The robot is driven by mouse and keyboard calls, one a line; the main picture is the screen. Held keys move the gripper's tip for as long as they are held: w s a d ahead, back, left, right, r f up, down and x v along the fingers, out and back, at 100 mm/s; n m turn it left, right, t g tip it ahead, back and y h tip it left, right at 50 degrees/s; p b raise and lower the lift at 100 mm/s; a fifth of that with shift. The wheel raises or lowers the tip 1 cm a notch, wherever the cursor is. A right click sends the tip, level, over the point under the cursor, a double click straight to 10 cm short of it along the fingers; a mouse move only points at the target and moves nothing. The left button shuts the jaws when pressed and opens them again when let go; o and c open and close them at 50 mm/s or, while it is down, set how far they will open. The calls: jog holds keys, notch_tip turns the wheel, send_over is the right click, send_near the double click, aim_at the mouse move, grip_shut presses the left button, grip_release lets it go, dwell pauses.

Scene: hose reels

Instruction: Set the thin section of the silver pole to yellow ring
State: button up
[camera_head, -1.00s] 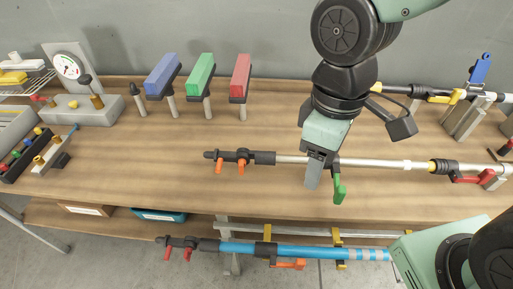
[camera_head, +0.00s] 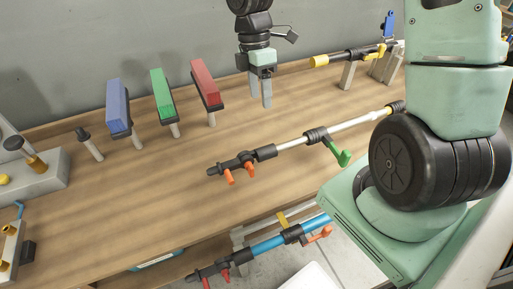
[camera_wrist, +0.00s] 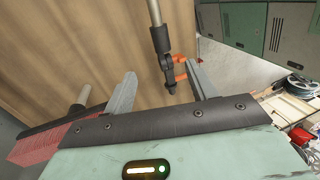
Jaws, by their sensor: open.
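The silver pole (camera_head: 350,124) lies along the table. Its near-left end has a black handle with orange knobs (camera_head: 230,172). A black clamp with a green lever (camera_head: 340,154) sits farther along; the lever points down and right. My gripper (camera_head: 260,94) is open and empty, fingers pointing down, behind the pole and right of the red block. In the wrist view, the pole's black, orange-knobbed end (camera_wrist: 165,55) appears beyond my open gripper (camera_wrist: 160,86), not held.
Blue (camera_head: 118,108), green (camera_head: 161,95) and red (camera_head: 206,84) blocks stand on posts at the back left. A yellow-ended black pole (camera_head: 335,57) lies on grey supports behind. A blue pole (camera_head: 268,244) hangs below the table's front edge.

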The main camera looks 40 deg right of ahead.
aim_at(214, 167)
jog(key=p+x, duration=0.1)
jog(key=x, duration=1.5)
jog(key=shift+s+f, duration=0.15)
jog(key=shift+f, duration=0.25)
grip_shut()
jog(key=w+a, duration=0.1)
jog(key=a, duration=0.4)
jog(key=w+a, duration=0.1)
jog(key=a, duration=0.3)
jog(key=w+a+b, duration=0.1)
jog(key=a, duration=0.4)
jog(key=shift+w+a, duration=0.1)
jog(key=shift+a, duration=0.3)
grip_release()
jog(key=a+b+v, duration=0.1)
jog(key=b+v, duration=0.1)
jog(key=v, duration=1.5)
jog(key=shift+d+r, duration=0.3)
jog(key=shift+d, duration=0.2)
